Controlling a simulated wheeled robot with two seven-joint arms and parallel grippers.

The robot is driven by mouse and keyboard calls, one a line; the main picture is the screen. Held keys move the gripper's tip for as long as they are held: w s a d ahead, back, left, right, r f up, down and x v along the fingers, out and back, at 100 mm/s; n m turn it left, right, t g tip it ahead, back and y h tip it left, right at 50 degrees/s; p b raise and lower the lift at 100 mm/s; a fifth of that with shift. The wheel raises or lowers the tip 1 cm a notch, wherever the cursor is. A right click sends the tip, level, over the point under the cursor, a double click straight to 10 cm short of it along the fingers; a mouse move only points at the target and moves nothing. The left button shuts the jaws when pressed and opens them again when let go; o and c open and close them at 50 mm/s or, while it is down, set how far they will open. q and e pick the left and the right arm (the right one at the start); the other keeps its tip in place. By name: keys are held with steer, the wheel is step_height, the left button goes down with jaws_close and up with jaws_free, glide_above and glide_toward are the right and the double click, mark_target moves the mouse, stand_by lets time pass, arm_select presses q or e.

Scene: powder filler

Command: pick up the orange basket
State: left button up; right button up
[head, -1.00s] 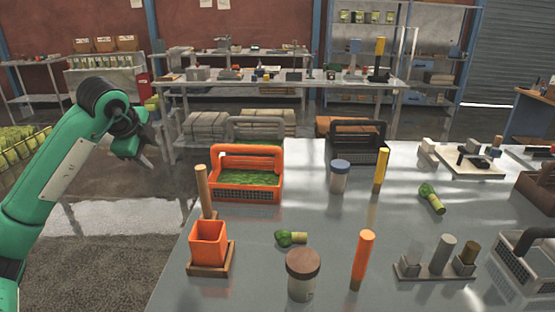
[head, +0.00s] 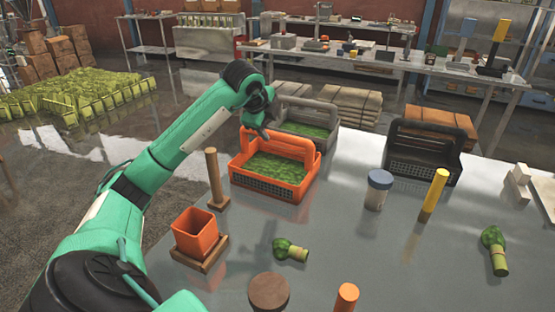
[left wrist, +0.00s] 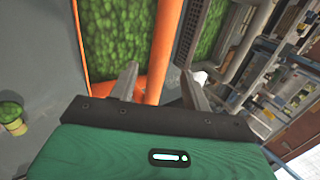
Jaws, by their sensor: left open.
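The orange basket (head: 268,186) stands upright on the grey table near its far left edge, with green leafy contents inside and a raised handle at the back. My left gripper (head: 264,133) is at the basket's handle, above its back left part. In the left wrist view, the open fingers of my left gripper (left wrist: 155,85) point at the orange handle bar (left wrist: 160,55), which shows between them. Whether the fingers touch the bar I cannot tell. My right gripper is not in view.
A grey basket (head: 305,130) stands close behind the orange one. A black basket (head: 424,165), a blue-lidded jar (head: 377,190) and a yellow cylinder (head: 434,195) stand to the right. An orange cup (head: 196,235) and wooden post (head: 215,178) stand in front.

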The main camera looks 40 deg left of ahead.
mark_target(273, 133)
arm_select(q)
steer(key=shift+w+f, duration=0.3)
steer(key=shift+f, duration=0.1)
steer(key=shift+w+f, duration=0.1)
steer(key=shift+f, duration=0.05)
steer(key=shift+p+x, duration=0.5)
steer(key=shift+x, duration=0.3)
steer(key=x, duration=0.2)
steer(key=shift+w+a+f+p, duration=0.1)
steer(key=shift+a+f+p, duration=0.05)
steer(key=shift+f+p, duration=0.15)
steer(key=shift+w+a+f, duration=0.1)
steer(key=shift+w+f, duration=0.1)
steer(key=shift+f, duration=0.2)
jaws_close()
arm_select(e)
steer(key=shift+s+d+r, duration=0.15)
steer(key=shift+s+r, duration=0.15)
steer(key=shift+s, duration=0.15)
arm_select(q)
steer(key=shift+r, duration=0.1)
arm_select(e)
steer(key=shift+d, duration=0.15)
